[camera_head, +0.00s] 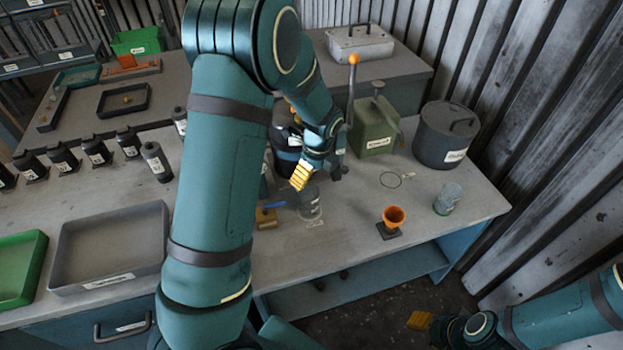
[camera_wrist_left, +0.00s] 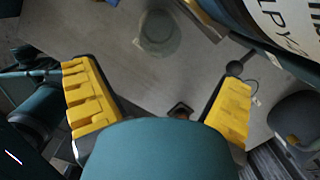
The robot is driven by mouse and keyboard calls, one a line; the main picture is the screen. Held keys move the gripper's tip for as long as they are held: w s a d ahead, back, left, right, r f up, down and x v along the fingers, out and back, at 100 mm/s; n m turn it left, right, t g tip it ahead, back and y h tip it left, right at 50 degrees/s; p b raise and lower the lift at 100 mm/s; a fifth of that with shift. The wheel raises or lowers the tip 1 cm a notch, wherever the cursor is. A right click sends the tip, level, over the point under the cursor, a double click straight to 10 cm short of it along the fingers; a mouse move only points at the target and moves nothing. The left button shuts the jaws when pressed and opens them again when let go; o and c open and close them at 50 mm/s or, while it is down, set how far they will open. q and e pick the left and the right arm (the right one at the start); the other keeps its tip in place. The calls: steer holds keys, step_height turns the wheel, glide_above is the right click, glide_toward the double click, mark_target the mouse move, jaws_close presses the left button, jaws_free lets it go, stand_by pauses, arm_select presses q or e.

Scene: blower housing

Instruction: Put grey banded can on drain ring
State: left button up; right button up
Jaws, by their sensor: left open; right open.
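A grey, see-through-looking can (camera_head: 308,203) with a label stands on the bench just below my left gripper in the head view. It seems to be the round vessel (camera_wrist_left: 158,32) at the top of the left wrist view; I cannot make out its band clearly. The drain ring appears to be the thin dark circle (camera_head: 390,180) lying bare on the bench, right of the left gripper. My left gripper (camera_head: 316,176) is open and empty above the bench; its yellow fingers stand apart in the left wrist view (camera_wrist_left: 160,100). My right gripper (camera_head: 428,322) is low at the right, off the bench.
An orange cup on a dark base (camera_head: 393,217) and a clear labelled jar (camera_head: 447,199) stand near the front edge. A grey lidded pot (camera_head: 446,138), a green box (camera_head: 373,132) and a dark canister (camera_head: 286,138) stand behind. A grey tray (camera_head: 108,245) lies left.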

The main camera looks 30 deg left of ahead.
arm_select(q)
steer(key=s+d+f+n+h, duration=0.1)
steer(key=s+d+f+n, duration=0.2)
steer(key=d, duration=0.1)
steer(key=s+d+f+n+h, duration=0.1)
steer(key=s+d+f+n, duration=0.1)
steer(key=d+f+n, duration=0.2)
steer(key=s+d+f+n+h, duration=0.1)
steer(key=s+d+f+n, duration=0.2)
steer(key=d, duration=0.1)
steer(key=shift+s+d+f+n+h, duration=0.3)
steer(key=shift+s+d+f+n, duration=0.05)
steer(key=shift+d+f+n, duration=0.05)
steer(key=s+d+f+n+t+h, duration=0.1)
steer(key=s+d+f+n+h, duration=0.1)
steer(key=s+d+n, duration=0.5)
steer(key=s+n, duration=0.1)
steer(key=n, duration=0.2)
steer(key=shift+s+d+f+n, duration=0.3)
steer(key=shift+s+d+n, duration=0.1)
steer(key=shift+a, duration=0.1)
